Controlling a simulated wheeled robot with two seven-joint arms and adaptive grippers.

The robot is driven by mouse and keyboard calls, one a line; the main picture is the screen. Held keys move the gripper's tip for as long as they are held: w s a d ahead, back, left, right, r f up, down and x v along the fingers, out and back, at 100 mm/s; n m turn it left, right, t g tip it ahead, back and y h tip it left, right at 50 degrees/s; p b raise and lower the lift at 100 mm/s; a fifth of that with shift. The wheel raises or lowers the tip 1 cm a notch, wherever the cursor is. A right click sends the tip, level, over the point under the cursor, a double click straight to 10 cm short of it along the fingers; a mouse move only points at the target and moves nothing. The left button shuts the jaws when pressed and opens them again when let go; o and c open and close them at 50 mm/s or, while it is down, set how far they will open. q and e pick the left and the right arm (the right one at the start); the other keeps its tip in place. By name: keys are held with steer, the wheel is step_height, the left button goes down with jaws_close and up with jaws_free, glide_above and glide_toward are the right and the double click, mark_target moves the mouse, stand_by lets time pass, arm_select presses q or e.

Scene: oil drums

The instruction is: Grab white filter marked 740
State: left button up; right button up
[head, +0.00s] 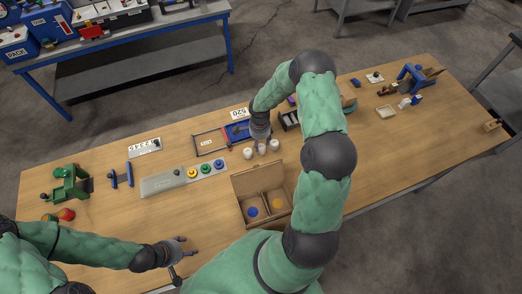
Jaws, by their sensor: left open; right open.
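Several small white cylinders, likely the filters, stand in a short row on the wooden table: a left one (248,153), a middle one (262,150) and a right one (275,145). They are too small to read any 740 mark. My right gripper (262,143) is open, pointing down just above and behind the row, near the middle one. I cannot tell whether it touches a cylinder. My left gripper (188,255) is open and empty near the table's front edge, left of the cardboard box.
An open divided cardboard box (240,187) with a blue and an orange disc inside is in front of the row. A placard reading 520 (239,114) stands behind. A grey panel with coloured round pieces (163,182) lies left.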

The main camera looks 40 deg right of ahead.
mark_target(261, 146)
step_height(261, 146, down, 5)
steer(key=shift+s+b, duration=0.1)
steer(key=shift+b, duration=0.25)
steer(key=c, duration=1)
